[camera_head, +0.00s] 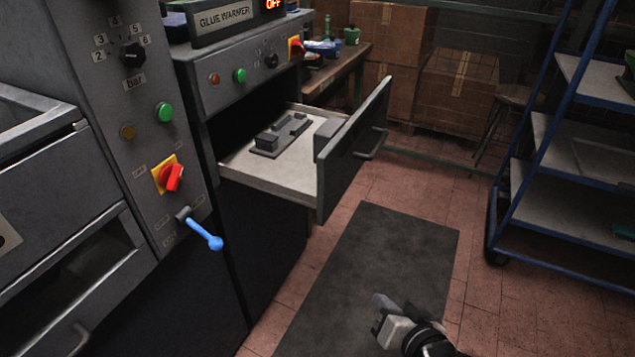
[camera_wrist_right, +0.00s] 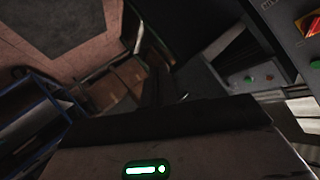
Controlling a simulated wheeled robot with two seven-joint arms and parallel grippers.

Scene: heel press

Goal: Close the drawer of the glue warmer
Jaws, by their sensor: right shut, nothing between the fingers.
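The glue warmer (camera_head: 215,95) stands in the middle left of the head view, with a lit red display reading OFF. Its drawer (camera_head: 245,178) is pulled well out. The drawer front (camera_head: 350,155) has a bar handle (camera_head: 372,142) facing right. Inside lie a dark grey block-like part and a grey piece against the front. My right gripper (camera_head: 380,312) is shut and empty over the dark mat, below and apart from the drawer. In the right wrist view a dark and pale body fills the bottom, and the fingertips cannot be made out. My left gripper is not in view.
A grey press cabinet (camera_head: 120,120) with a blue-knobbed lever (camera_head: 203,232) stands left of the warmer. A blue shelf rack (camera_head: 545,140) stands at the right. Cardboard boxes (camera_head: 450,90) and a wooden bench (camera_head: 340,68) are behind. The floor mat (camera_head: 385,250) is clear.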

